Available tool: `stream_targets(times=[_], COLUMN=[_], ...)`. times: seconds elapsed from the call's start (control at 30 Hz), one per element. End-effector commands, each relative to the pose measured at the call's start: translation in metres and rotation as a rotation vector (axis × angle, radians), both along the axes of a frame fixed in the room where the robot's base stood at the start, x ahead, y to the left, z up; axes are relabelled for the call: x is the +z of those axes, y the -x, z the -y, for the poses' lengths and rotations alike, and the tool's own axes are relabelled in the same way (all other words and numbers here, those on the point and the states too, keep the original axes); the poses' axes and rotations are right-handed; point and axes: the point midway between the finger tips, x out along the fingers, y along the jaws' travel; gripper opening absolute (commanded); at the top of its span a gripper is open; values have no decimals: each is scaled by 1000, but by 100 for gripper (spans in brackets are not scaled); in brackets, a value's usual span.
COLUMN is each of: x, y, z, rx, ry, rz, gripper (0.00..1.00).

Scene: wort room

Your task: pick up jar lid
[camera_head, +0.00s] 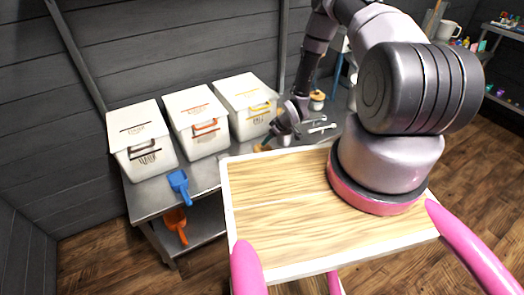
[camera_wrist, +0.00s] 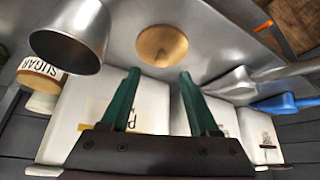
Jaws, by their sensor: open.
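A round tan wooden disc with a small darker center, which looks like the jar lid (camera_wrist: 162,45), lies flat on the metal table in the wrist view. My gripper (camera_wrist: 159,72) is open and empty, its two green fingers spread apart. The lid appears just beyond the fingertips, roughly centered between them, and the fingers do not grip it. In the head view my gripper (camera_head: 271,141) is low over the table in front of the bins, small and partly hidden by my arm. A jar labeled SUGAR (camera_wrist: 40,72) shows at the left of the wrist view.
A metal cup (camera_wrist: 75,38) is left of the lid. A metal scoop (camera_wrist: 232,84) and a blue scoop (camera_wrist: 285,103) lie to its right. White lidded bins (camera_head: 139,135) line the back of the table.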

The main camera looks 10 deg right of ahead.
Motion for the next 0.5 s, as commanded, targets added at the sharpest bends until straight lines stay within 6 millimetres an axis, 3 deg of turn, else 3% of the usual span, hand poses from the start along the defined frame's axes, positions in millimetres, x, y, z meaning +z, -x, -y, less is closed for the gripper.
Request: stream_targets(times=[0.33,0.5], x=[-37,-47], y=[-14,-19], z=[-17,-20], rx=[0,1], ry=[0,0], rz=[0,1], gripper=[62,62])
